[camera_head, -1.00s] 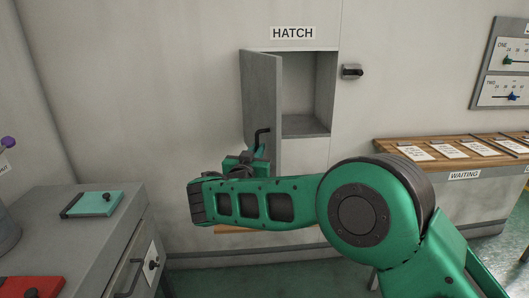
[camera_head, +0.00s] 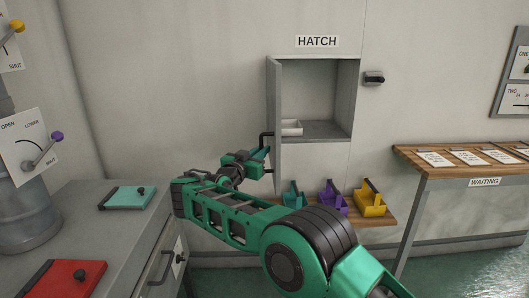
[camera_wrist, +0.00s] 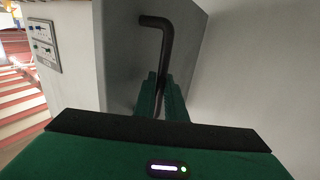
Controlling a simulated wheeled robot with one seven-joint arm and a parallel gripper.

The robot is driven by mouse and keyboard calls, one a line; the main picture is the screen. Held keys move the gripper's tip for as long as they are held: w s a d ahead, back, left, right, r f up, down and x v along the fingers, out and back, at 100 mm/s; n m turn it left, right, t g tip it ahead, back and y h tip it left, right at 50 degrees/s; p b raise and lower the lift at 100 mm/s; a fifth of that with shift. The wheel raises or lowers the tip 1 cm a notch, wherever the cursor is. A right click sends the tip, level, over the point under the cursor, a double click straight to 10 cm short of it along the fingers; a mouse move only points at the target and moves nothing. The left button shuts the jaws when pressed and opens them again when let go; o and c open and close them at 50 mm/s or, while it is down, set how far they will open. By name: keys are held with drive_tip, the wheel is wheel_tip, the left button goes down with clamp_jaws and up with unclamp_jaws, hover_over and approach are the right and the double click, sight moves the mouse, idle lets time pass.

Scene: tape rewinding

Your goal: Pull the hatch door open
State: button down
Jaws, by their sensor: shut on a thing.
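The grey hatch door (camera_head: 275,95) stands open, swung out from its left side and seen nearly edge-on under the HATCH sign (camera_head: 317,41). Its dark bent handle (camera_head: 264,136) is on the door's outer face. My gripper (camera_head: 262,158) is shut on the handle, left of the door. In the wrist view my green fingers (camera_wrist: 162,92) close around the handle's lower part, and the handle's upper bend (camera_wrist: 163,28) shows above them against the door's grey face (camera_wrist: 133,60). The hatch recess (camera_head: 325,95) is open to view, with a small white box (camera_head: 291,128) inside.
A wooden shelf (camera_head: 384,222) below the hatch holds teal (camera_head: 293,195), purple (camera_head: 333,203) and yellow (camera_head: 370,203) holders. A grey cabinet (camera_head: 80,215) stands left of my arm. A card table (camera_head: 411,160) stands to the right.

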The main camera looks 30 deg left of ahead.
drive_tip(key=shift+w+d+r, duration=0.1)
drive_tip(key=shift+w+d, duration=0.15)
drive_tip(key=shift+w, duration=0.15)
drive_tip(key=c, duration=1.8)
unclamp_jaws()
drive_tip(key=shift+s+a, duration=0.1)
drive_tip(key=shift+s, duration=0.25)
drive_tip(key=s, duration=1)
drive_tip(key=shift+s, duration=0.1)
